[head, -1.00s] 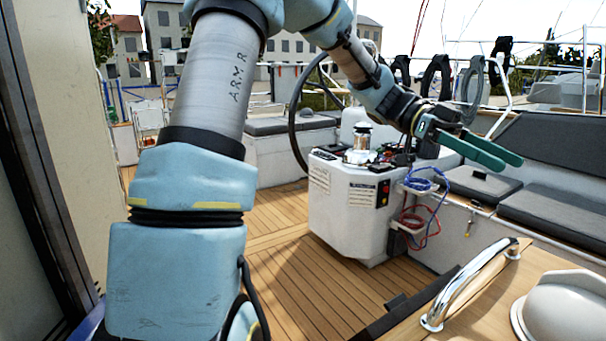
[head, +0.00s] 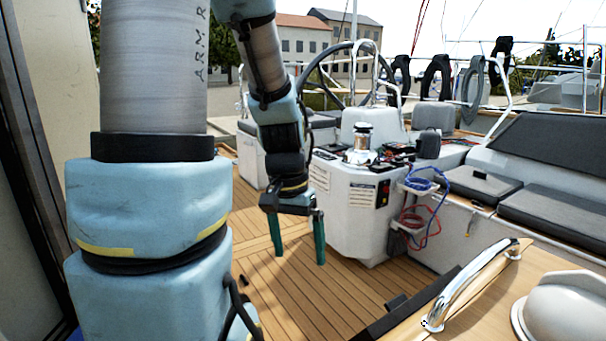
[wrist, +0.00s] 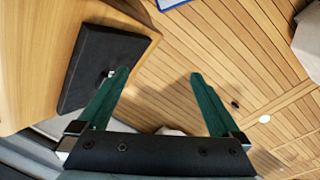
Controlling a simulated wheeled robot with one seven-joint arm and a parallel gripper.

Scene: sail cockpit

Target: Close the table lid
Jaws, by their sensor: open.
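My gripper (head: 299,254) hangs fingers down over the deck in the head view, left of the white pedestal. Its two green fingers are apart with nothing between them; they also show in the wrist view (wrist: 158,74). I cannot pick out a table lid for certain in either view. In the wrist view, a smooth light-wood surface (wrist: 35,60) lies at the left. A dark flat panel (wrist: 105,65) with a small metal fitting sits along its edge, beside the left finger. I cannot tell whether these belong to the table.
The white pedestal (head: 350,205) with a winch and blue and red ropes stands right of my gripper. A bench with grey cushions (head: 555,212) runs along the right. A chrome handrail (head: 468,285) is in the right foreground. Planked deck (head: 310,305) is open below.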

